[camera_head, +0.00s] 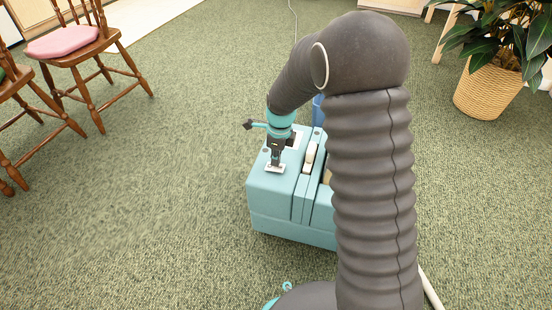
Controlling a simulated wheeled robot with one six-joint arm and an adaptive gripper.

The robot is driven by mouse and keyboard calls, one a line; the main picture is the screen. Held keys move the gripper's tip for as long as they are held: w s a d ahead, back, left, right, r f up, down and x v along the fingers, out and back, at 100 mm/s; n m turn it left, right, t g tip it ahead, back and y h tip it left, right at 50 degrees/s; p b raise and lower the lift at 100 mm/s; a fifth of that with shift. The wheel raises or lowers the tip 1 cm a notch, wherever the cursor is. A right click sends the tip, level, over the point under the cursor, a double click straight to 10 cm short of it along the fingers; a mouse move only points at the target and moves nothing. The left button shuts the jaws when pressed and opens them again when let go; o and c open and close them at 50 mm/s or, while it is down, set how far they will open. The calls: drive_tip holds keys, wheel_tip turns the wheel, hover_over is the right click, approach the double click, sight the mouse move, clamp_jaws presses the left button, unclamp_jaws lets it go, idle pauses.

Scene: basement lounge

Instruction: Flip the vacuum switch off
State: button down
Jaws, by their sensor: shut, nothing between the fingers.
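The vacuum (262,193) is a boxy teal machine on the carpet, in the middle of the camera_head view. A small white switch plate (283,169) sits on its top near the front left. My gripper (275,162) points down at this plate with its fingers closed and empty. The fingertips are at or just above the plate; I cannot tell whether they touch it. They cover its middle, so the switch's position is hidden. My own arm hides the right part of the vacuum.
A cream handle-like part (311,157) stands on the vacuum top, right of my gripper. Wooden chairs (87,57), one with a pink cushion, stand at upper left. A potted plant (490,93) stands at upper right. The carpet left of the vacuum is clear.

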wheel_tip(320, 180, up, 14)
drive_tip(key=a+p, duration=0.1)
drive_tip(key=p, duration=0.3)
drive_tip(key=shift+w+a, duration=0.25)
drive_tip(key=shift+a, duration=0.05)
idle(0.4)
drive_tip(key=s+d+r+n+t, duration=0.1)
drive_tip(key=s+d+r+n, duration=0.3)
drive_tip(key=s+n, duration=0.3)
drive_tip(key=s+d+r+n+t+p, duration=0.1)
drive_tip(key=s+d+r+n, duration=0.4)
drive_tip(key=s, duration=0.7)
drive_tip(key=s+d+r+n+t+p, duration=0.1)
drive_tip(key=s+d+r+n+t, duration=0.2)
drive_tip(key=s+n, duration=0.6)
wheel_tip(320, 180, up, 4)
drive_tip(key=shift+s+d+f+n+h, duration=0.2)
drive_tip(key=shift+s+d+n+h, duration=0.3)
drive_tip(key=shift+d, duration=0.7)
drive_tip(key=shift+s, duration=0.1)
